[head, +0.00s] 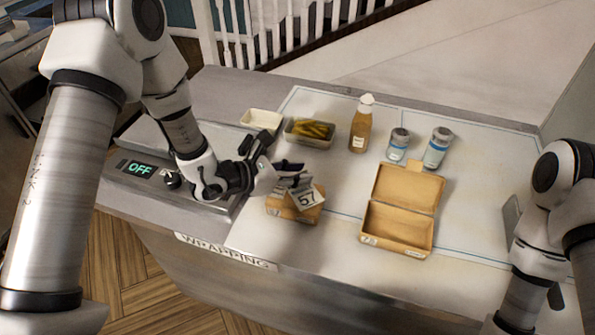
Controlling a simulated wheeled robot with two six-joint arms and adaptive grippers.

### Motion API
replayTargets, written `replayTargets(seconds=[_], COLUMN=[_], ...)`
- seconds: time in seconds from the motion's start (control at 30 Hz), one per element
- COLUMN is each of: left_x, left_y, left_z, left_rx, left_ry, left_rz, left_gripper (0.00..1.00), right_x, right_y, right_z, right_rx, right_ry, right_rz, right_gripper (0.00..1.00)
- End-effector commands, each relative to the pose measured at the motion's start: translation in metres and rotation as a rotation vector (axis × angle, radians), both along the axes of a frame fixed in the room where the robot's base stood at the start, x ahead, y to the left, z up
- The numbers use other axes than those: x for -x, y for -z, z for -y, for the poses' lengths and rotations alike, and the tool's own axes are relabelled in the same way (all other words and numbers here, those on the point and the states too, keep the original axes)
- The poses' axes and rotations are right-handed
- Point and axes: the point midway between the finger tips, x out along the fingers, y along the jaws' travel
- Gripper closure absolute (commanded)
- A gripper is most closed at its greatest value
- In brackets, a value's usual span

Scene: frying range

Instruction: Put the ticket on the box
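A white ticket (307,198) marked 57 sits tilted at the front right of a small cardboard box (283,209). A larger cardboard box (398,227) stands right of it with its lid raised; its inside looks empty. My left gripper (291,175) reaches in from the left, its dark fingertips close together just behind the ticket. I cannot tell whether they pinch the ticket or whether it rests on the small box. My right arm is at the right edge; its gripper cannot be made out.
A white tray (261,119), a metal tray of fried food (309,132), a sauce bottle (361,124) and two blue-banded shakers (398,145) (437,148) stand behind the boxes. A scale (140,168) reading OFF lies under my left arm. The counter right of the open box is clear.

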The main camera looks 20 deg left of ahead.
Motion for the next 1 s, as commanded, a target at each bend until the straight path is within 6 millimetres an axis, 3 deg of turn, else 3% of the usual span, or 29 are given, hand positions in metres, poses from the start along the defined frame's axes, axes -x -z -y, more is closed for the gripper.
replayTargets(seconds=[0.27, 0.7, 1.0], left_x=[0.001, 0.058, 0.076], left_y=[-0.005, -0.039, -0.049], left_z=[-0.003, -0.062, -0.080], left_rx=[0.001, 0.010, 0.003], left_ry=[-0.003, -0.006, -0.001], left_rz=[0.000, 0.004, 0.000], left_gripper=[0.69, 0.69, 0.69], right_x=[0.000, 0.000, 0.000], right_y=[-0.004, 0.012, 0.009], right_z=[0.000, 0.000, 0.000], right_rx=[0.000, 0.000, 0.000], right_ry=[0.000, 0.000, 0.000], right_rz=[0.000, 0.000, 0.000], right_gripper=[0.60, 0.60, 0.60])
